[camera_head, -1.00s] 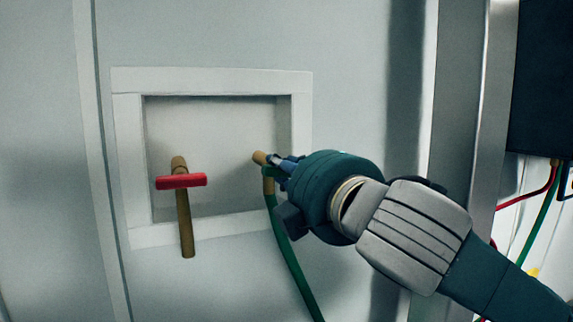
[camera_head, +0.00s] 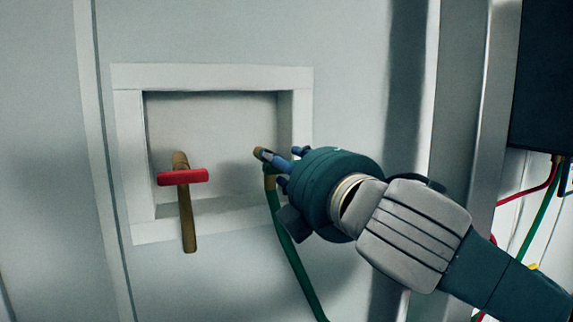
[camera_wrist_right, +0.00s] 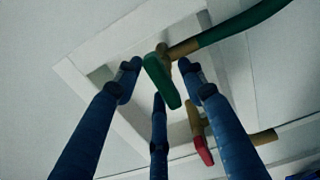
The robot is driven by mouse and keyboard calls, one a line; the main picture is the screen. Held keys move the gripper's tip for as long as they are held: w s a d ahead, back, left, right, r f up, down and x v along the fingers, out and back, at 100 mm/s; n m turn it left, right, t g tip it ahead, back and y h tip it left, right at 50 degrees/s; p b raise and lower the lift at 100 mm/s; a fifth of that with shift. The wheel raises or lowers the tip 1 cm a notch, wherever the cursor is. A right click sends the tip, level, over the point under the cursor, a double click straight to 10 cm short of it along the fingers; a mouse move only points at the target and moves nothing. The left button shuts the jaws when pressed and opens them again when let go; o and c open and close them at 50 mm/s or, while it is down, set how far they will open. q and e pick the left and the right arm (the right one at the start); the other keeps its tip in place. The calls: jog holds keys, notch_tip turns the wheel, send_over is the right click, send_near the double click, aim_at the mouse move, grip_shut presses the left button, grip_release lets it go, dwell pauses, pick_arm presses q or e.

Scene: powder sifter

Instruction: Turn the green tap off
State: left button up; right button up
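The green tap's handle (camera_wrist_right: 163,82) shows in the right wrist view, fixed to a brass pipe (camera_wrist_right: 183,48). In the head view only the tap's brass end (camera_head: 258,152) shows clearly at the right of the wall recess; my gripper hides the handle. My right gripper (camera_head: 278,167) is in front of this tap. In the wrist view its three blue fingers (camera_wrist_right: 158,85) are spread around the handle with gaps visible, so it is open. My left gripper is not in view.
A red-handled tap (camera_head: 183,177) on a brass pipe stands left in the white-framed recess (camera_head: 213,77). It also shows in the wrist view (camera_wrist_right: 203,150). A green hose (camera_head: 293,250) hangs below the green tap. A metal post (camera_head: 482,120) and dark box (camera_head: 540,80) are at the right.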

jog(key=v, duration=1.2)
jog(key=shift+f, duration=0.1)
